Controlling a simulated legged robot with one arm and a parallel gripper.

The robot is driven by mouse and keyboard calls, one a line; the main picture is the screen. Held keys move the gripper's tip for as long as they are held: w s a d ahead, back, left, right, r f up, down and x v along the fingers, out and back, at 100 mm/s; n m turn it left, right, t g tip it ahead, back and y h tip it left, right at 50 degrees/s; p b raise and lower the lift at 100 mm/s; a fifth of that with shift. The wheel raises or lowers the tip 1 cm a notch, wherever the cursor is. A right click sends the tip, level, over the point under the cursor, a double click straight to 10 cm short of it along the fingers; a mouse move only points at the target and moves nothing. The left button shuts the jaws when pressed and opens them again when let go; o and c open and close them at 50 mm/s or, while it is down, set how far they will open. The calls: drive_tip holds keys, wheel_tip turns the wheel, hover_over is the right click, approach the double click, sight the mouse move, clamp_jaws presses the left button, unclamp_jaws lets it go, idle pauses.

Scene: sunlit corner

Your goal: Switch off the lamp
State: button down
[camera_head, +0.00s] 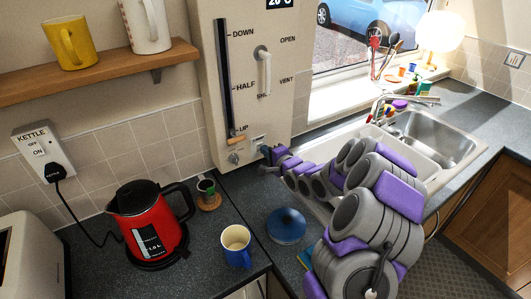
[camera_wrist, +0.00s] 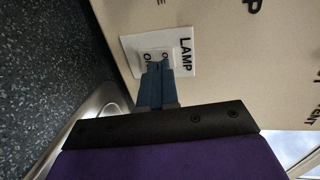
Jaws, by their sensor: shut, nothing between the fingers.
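The lamp (camera_head: 440,32) glows bright at the back right, by the window. Its switch plate (camera_wrist: 184,58), marked LAMP, is on the cream panel (camera_wrist: 235,50). In the wrist view the plate looks tilted, and my fingers hide part of its rocker and ON/OFF lettering. My gripper (camera_head: 267,152) reaches to the lower right of the panel in the head view. Its blue fingers (camera_wrist: 158,68) are shut, with nothing between them, and their tips overlap the switch. I cannot tell whether they touch it.
The panel also carries a slider (camera_head: 233,130) and a white handle (camera_head: 263,70). A red kettle (camera_head: 145,215), a mug (camera_head: 236,246) and a blue lid (camera_head: 286,225) stand on the dark worktop. The sink (camera_head: 430,135) lies right of my arm.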

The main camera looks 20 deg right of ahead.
drive_tip(key=shift+w+a+r, duration=0.15)
drive_tip(key=shift+w+a, duration=0.15)
drive_tip(key=shift+a, duration=0.05)
drive_tip(key=shift+r+p, duration=0.1)
drive_tip(key=shift+p, duration=0.3)
